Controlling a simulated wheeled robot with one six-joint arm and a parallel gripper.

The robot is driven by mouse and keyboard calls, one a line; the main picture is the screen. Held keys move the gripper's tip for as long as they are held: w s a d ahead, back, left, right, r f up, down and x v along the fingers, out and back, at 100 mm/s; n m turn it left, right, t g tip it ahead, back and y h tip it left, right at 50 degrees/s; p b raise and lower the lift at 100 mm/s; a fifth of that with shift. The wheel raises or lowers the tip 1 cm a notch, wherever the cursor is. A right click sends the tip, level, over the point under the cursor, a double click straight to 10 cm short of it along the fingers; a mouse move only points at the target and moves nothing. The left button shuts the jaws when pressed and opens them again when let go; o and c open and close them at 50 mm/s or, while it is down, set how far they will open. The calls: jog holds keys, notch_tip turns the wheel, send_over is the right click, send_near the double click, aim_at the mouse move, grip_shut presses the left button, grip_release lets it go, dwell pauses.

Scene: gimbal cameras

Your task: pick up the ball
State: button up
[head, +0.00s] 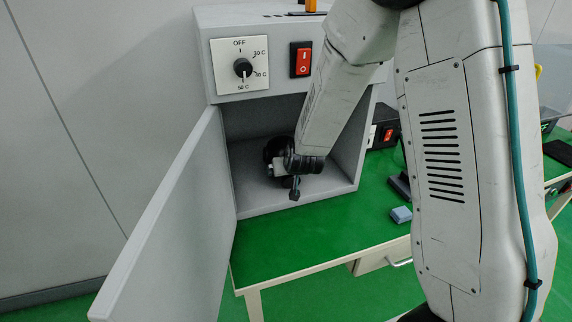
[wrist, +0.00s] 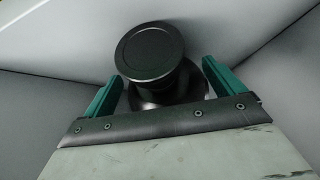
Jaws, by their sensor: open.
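No clear ball shows in either view. In the wrist view a black object (wrist: 152,52) with a flat round disc on top and a rounded, wider body below sits between the two teal fingers of my gripper (wrist: 163,72). The fingers are apart, one on each side of it; I cannot tell whether either touches it. Its lower part is hidden by the gripper's front edge. In the head view my arm reaches into the open grey cabinet (head: 300,202), and my wrist hides most of what is in front of it.
The cabinet door (head: 175,230) stands open at the left. A dial panel (head: 240,66) and a red switch (head: 301,60) are above the opening. A small blue-grey block (head: 401,214) lies on the green table (head: 290,240) at the right. The table in front is clear.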

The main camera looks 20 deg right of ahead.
jog(key=shift+w+f, duration=0.25)
jog(key=shift+w, duration=0.05)
jog(key=c, duration=1.9)
jog(key=shift+r, duration=0.1)
jog(key=shift+c, duration=0.2)
